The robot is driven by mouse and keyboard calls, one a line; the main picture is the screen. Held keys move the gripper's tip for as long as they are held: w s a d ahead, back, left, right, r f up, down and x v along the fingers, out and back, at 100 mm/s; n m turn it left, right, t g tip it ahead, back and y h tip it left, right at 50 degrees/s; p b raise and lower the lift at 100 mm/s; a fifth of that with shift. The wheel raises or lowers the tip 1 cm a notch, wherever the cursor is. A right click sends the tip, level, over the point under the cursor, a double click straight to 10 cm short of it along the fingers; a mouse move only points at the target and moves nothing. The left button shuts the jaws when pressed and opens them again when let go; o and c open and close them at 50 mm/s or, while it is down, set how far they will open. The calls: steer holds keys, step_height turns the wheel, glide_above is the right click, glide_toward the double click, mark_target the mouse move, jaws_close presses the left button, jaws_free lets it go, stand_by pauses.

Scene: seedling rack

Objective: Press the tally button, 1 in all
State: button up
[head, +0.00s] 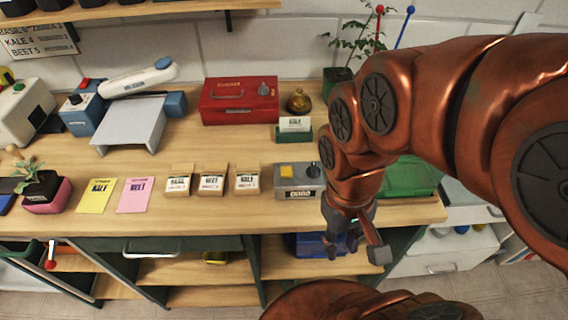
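A small grey box (299,194) stands near the front edge of the bench, left of my arm. It has a yellow button (287,170) on top, a dark knob (313,165) beside it and a small dark-marked strip on its front, too small to read surely; it looks like the tally counter. My gripper (355,252) points downward in front of the bench edge, to the right of the grey box and lower in the picture. Its fingers are spread apart with nothing between them. It is apart from the button.
Seed packets (212,183), a pink card (134,195) and a yellow card (95,196) lie left of the box. A red case (240,105) and a green card holder (294,136) stand behind. A green container (408,178) is partly hidden by my arm. Open shelves lie below.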

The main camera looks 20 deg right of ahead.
jaws_close()
stand_by(1.2)
